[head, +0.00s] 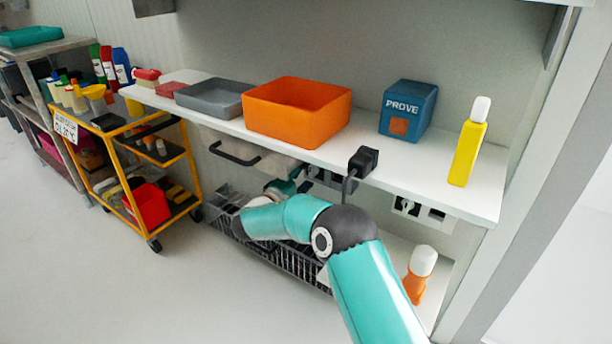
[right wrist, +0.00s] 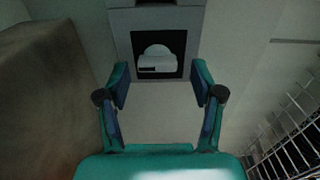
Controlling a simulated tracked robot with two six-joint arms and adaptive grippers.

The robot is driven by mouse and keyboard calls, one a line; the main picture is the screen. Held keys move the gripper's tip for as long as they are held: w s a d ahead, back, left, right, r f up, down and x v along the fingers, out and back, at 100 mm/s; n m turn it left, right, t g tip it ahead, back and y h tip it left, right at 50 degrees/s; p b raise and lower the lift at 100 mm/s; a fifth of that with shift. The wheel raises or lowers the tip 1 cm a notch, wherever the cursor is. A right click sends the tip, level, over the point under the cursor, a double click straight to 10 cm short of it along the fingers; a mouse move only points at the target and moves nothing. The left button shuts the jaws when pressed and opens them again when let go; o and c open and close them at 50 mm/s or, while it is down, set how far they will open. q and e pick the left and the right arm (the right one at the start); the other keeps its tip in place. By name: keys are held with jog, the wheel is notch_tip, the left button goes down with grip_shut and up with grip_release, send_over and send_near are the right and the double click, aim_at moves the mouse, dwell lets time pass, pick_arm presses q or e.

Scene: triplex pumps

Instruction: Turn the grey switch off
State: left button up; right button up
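In the right wrist view, a light grey rounded switch (right wrist: 157,60) sits in a dark square on a grey plate, straight ahead. My right gripper (right wrist: 161,84) is open, its two fingers apart on either side below the switch. Nothing is between them, and they look short of the plate. In the head view, my right gripper (head: 292,184) is under the white shelf, partly hidden by my own arm. The switch cannot be made out there. My left gripper is in neither view.
The white shelf (head: 468,197) overhangs the gripper and carries an orange bin (head: 297,112), a grey tray (head: 212,99), a blue box (head: 407,110) and a yellow bottle (head: 467,145). A black plug (head: 364,161) is at its front edge. A wire basket (head: 290,262) is below.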

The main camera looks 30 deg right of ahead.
jog(key=v, duration=1.2)
dwell(0.5)
